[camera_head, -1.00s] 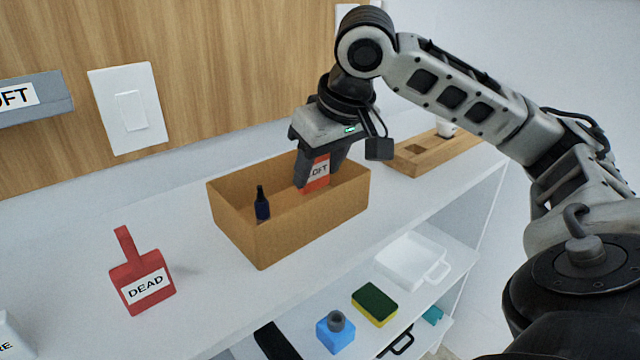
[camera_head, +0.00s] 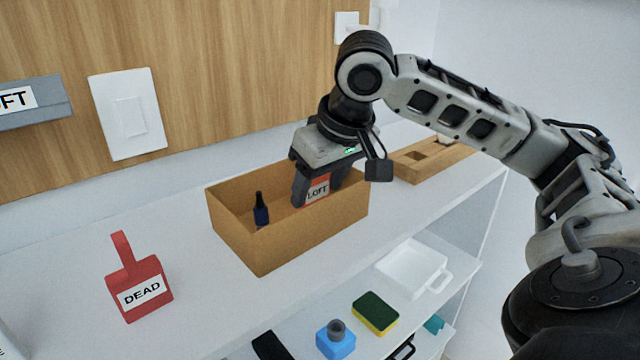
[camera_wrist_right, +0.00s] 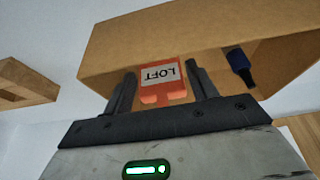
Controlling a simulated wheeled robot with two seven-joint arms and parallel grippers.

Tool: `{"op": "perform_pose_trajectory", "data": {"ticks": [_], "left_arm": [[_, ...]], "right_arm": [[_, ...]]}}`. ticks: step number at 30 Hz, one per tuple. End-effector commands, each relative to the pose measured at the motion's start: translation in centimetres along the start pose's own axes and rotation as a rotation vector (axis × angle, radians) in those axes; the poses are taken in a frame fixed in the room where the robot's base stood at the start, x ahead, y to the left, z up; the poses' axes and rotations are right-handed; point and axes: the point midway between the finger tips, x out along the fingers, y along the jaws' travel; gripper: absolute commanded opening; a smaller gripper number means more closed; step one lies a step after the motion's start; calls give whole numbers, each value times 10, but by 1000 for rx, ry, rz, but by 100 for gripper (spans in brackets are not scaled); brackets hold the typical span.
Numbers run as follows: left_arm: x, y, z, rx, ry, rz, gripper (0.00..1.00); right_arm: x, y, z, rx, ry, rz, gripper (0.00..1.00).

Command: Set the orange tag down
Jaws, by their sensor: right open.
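The orange tag (camera_head: 318,191) with a white LOFT label is inside the open cardboard box (camera_head: 315,228) on the shelf top. My right gripper (camera_head: 316,196) reaches down into the box, its fingers on either side of the tag. In the right wrist view the tag (camera_wrist_right: 162,80) stands between the two open fingers (camera_wrist_right: 163,92), with gaps beside it. Whether the tag's bottom touches the box floor is hidden by the box wall. My left gripper is not in view.
A dark blue bottle (camera_head: 261,210) stands in the left part of the box.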

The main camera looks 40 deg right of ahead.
Motion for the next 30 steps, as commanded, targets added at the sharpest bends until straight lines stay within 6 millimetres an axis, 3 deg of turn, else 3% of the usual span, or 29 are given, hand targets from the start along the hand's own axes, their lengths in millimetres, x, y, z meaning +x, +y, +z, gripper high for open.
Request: {"op": "perform_pose_trajectory", "data": {"ticks": [15, 21, 30], "left_arm": [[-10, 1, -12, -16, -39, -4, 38], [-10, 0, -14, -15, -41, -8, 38], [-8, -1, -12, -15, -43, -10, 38]], "right_arm": [[-103, 0, -2, 0, 4, 0, 58], [-118, 0, -1, 1, 2, 0, 58], [-118, 0, 0, 1, 1, 1, 58]]}}
